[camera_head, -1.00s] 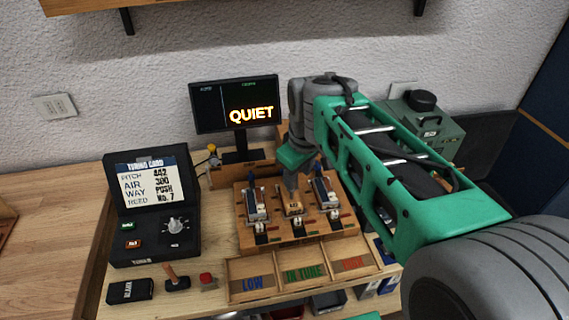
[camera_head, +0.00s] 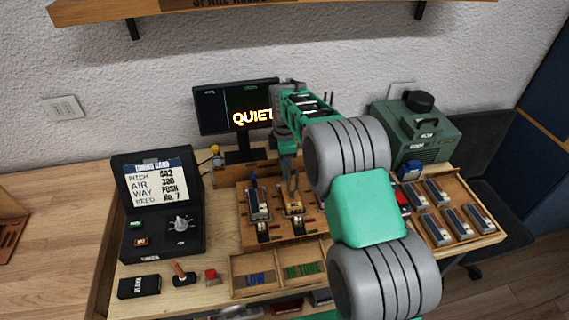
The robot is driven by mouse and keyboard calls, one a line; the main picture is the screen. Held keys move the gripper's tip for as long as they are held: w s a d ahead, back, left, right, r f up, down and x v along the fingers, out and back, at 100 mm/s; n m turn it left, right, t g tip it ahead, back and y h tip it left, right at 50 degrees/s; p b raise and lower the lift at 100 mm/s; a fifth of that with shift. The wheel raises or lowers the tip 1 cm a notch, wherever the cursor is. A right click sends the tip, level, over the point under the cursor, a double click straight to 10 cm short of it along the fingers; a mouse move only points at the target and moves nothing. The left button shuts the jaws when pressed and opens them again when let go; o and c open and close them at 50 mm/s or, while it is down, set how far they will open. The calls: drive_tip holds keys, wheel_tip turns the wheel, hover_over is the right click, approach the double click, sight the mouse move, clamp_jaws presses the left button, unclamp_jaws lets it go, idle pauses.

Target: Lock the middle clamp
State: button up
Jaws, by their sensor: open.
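The wooden clamp board (camera_head: 246,238) stands on the bench below the monitor. The left clamp (camera_head: 257,203) on it has a blue handle and holds a metal reed block. The middle clamp (camera_head: 295,207) sits to its right, with light wood and metal showing; its handle position is too small to tell. The right clamp is hidden behind my arm. My gripper (camera_head: 292,187) points down just above the middle clamp with its fingers apart. Whether a fingertip touches the clamp I cannot tell.
A tray (camera_head: 486,237) of several reeds lies at the right, near a green machine (camera_head: 418,135). A black tuning case (camera_head: 157,205) stands left. A sorting tray (camera_head: 232,272) lies in front of the board. The monitor (camera_head: 236,105) reads "QUIET".

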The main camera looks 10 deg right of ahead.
drive_tip(key=shift+f, duration=0.25)
drive_tip(key=shift+c, duration=0.3)
clamp_jaws()
